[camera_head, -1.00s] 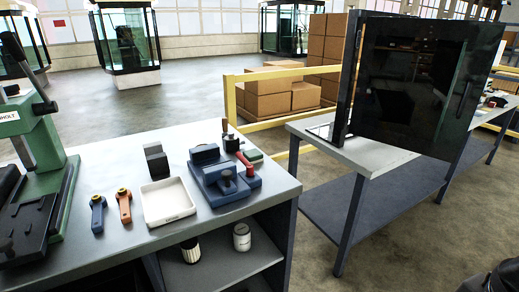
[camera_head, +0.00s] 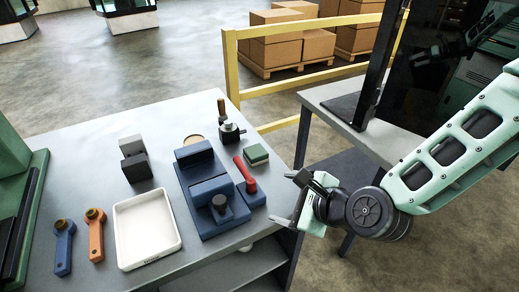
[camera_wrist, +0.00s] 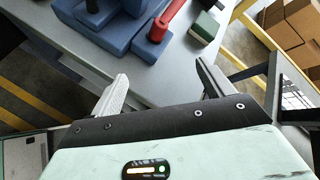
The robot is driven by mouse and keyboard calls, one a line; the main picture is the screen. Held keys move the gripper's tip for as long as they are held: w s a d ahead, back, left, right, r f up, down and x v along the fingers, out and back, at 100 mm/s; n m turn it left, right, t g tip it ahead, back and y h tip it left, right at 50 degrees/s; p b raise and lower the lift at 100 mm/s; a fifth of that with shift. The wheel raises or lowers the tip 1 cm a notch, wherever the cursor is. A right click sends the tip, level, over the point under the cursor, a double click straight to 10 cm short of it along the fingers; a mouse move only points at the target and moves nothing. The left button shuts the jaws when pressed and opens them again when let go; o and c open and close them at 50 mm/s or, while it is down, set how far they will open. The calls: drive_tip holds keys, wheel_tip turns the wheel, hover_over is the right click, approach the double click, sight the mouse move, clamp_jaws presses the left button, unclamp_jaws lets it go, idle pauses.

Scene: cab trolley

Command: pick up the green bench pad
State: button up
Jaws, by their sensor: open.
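The green bench pad (camera_head: 256,154) is a small block with a green top, lying near the right edge of the grey bench. It sits right of the blue vise and just beyond the red handle. In the wrist view the pad (camera_wrist: 205,27) is at the upper right, ahead of the fingers. My gripper (camera_head: 296,199) is off the bench's right edge, nearer the camera than the pad and apart from it. In the wrist view my gripper (camera_wrist: 160,85) is open, with nothing between its fingers.
The blue vise (camera_head: 212,190) and red-handled tool (camera_head: 245,175) stand close left of the pad. A small dark metal fixture (camera_head: 230,131) stands behind it. A white tray (camera_head: 146,229), blue and orange handles lie left. A yellow rail (camera_head: 300,85) runs behind the bench.

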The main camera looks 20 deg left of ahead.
sight(258, 154)
drive_tip(key=w+m+t, duration=0.1)
drive_tip(key=m, duration=0.1)
drive_tip(key=w+a+m+t, duration=0.1)
drive_tip(key=m, duration=0.2)
drive_tip(key=w+m+t+p, duration=0.1)
drive_tip(key=w+m, duration=0.1)
drive_tip(key=m, duration=0.1)
drive_tip(key=shift+w+a+r+y, duration=0.1)
drive_tip(key=shift+a+r+y, duration=0.05)
drive_tip(key=shift+r+y, duration=0.25)
drive_tip(key=shift+w+m+t, duration=0.4)
drive_tip(key=shift+w+m, duration=0.1)
drive_tip(key=shift+m, duration=0.6)
drive_tip(key=p+x, duration=0.3)
drive_tip(key=x, duration=0.8)
drive_tip(key=shift+w+a+f, duration=0.2)
drive_tip(key=shift+w, duration=0.15)
drive_tip(key=shift+r+p+x, duration=0.1)
drive_tip(key=shift+p+x, duration=0.6)
drive_tip(key=shift+x, duration=0.25)
drive_tip(key=shift+r+p+x, duration=0.15)
drive_tip(key=shift+p+x, duration=0.55)
drive_tip(key=shift+x, duration=0.25)
drive_tip(key=shift+w+a+f, duration=0.35)
drive_tip(key=shift+w+a, duration=0.1)
drive_tip(key=shift+w, duration=0.2)
drive_tip(key=c, duration=1.1)
